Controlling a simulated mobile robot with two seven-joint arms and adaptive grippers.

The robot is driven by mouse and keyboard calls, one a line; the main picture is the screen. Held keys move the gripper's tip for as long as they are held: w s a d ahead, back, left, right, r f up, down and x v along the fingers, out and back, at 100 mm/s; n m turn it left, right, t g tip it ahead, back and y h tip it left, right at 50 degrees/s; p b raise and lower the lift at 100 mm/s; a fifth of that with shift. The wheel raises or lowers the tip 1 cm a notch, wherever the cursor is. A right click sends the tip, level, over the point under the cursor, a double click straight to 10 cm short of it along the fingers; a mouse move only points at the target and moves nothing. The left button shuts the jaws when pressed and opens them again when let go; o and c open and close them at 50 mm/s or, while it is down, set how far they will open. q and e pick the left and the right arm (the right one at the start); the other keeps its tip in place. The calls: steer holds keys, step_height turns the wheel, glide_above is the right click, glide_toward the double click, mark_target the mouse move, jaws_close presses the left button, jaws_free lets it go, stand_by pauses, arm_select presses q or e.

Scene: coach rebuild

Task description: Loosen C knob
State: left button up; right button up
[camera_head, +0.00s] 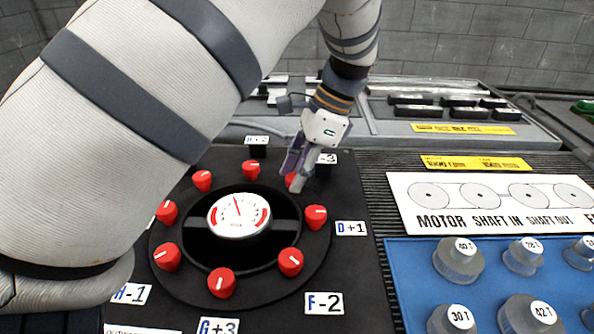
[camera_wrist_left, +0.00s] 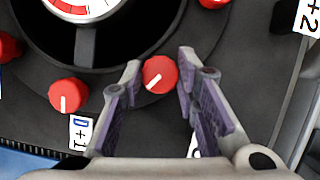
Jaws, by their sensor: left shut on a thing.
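The C knob is a red round knob (camera_head: 291,180) with a white pointer line. It sits at the upper right of a ring of red knobs around a dial, beside a label ending in -3 (camera_head: 328,158) whose letter is hidden. My left gripper (camera_head: 297,183) reaches down onto this knob and partly covers it. My right gripper is not in view.
The D +1 knob (camera_head: 316,217) is close by on the ring. The dial gauge (camera_head: 238,215) stands in the ring's middle. A blue tray (camera_head: 408,271) with several numbered grey weights lies to the right, below a motor shaft chart (camera_head: 490,222).

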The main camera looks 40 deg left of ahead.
arm_select(q)
steer(key=n+h, duration=0.1)
steer(key=n, duration=0.2)
steer(key=shift+n+g, duration=0.3)
steer(key=n+h, duration=0.2)
steer(key=n, duration=0.2)
steer(key=shift+a+n, duration=0.15)
steer(key=shift+n, duration=0.15)
steer(key=n+h, duration=0.1)
steer(key=n, duration=0.2)
steer(key=shift+a+n+h, duration=0.1)
steer(key=shift+n+h, duration=0.2)
steer(key=shift+n+h+p, duration=0.55)
steer(key=shift+n+h, duration=0.05)
steer(key=shift+n, duration=1.3)
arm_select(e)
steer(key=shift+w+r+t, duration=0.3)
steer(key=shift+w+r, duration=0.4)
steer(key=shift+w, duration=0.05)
arm_select(q)
steer(key=shift+a+t, duration=0.1)
steer(key=shift+t, duration=0.3)
steer(key=o, duration=1.1)
steer(key=shift+o, duration=0.2)
